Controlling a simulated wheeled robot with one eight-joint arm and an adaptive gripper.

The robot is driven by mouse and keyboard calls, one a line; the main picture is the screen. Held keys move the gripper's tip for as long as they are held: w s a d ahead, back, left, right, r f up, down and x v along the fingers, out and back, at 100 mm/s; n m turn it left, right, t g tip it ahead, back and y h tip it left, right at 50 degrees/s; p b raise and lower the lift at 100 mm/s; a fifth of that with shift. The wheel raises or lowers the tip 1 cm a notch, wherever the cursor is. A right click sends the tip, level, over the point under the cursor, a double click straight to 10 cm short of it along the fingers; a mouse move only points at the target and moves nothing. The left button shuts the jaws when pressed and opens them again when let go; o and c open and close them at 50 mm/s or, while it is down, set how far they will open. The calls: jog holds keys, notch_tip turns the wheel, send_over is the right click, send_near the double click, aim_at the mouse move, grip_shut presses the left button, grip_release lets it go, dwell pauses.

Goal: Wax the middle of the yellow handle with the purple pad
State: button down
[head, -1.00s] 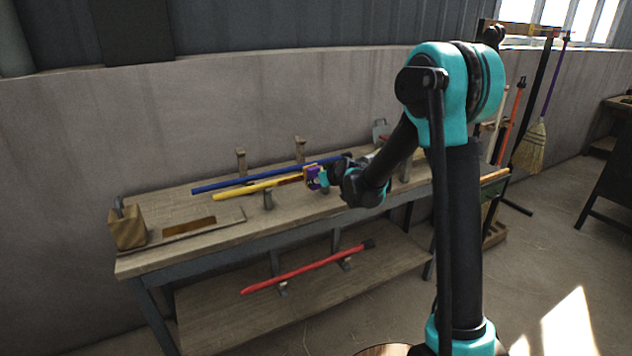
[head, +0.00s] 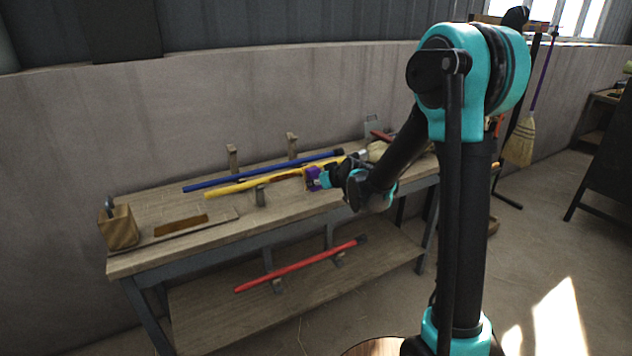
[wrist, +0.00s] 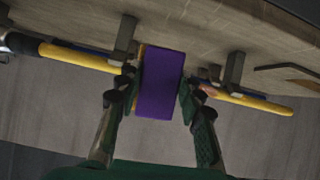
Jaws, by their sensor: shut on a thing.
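The yellow handle (head: 235,187) lies level along the bench, held up by a bracket. It also shows in the wrist view (wrist: 80,57), passing behind the pad and out on both sides. A brownish patch (wrist: 209,90) shows on it beside the right finger. The purple pad (wrist: 160,82) is between my fingers and covers a stretch of the handle. In the head view the pad (head: 313,178) is toward the handle's right part. My gripper (wrist: 158,100) is shut on the pad. Whether the pad presses on the handle is hidden.
A blue handle (head: 225,179) lies just behind the yellow one. A red handle (head: 290,267) rests on the lower shelf. A wooden block (head: 118,228) stands at the bench's left end, beside a flat board with a recess (head: 182,226). A broom (head: 519,140) hangs at right.

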jog(key=shift+s+d+r, duration=0.15)
jog(key=shift+s+d, duration=0.25)
jog(key=shift+s, duration=0.25)
jog(key=shift+s+d+r, duration=0.1)
jog(key=shift+s+d, duration=0.3)
jog(key=shift+s, duration=0.2)
jog(key=shift+d, duration=0.1)
